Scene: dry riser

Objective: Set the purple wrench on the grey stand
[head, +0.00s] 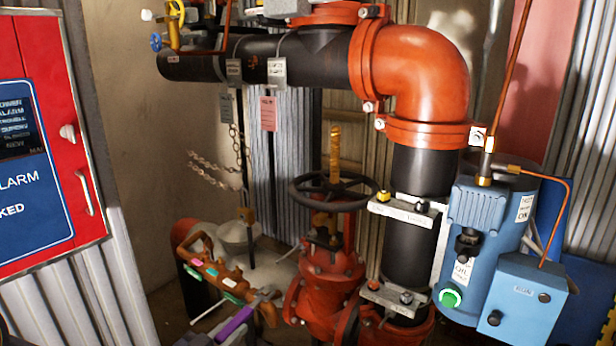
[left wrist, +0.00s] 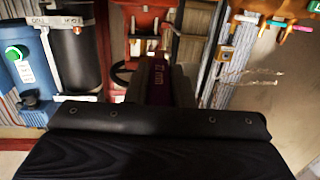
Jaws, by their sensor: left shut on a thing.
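I cannot make out a grey stand for certain in either view. My right gripper is not in view.
A brown rack (head: 222,278) with coloured labels is just behind the wrench. The red valve (head: 325,278) with its black handwheel (head: 334,190) stands to the right. The blue motor unit (head: 490,220) is farther right. A red alarm cabinet (head: 75,150) is at left.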

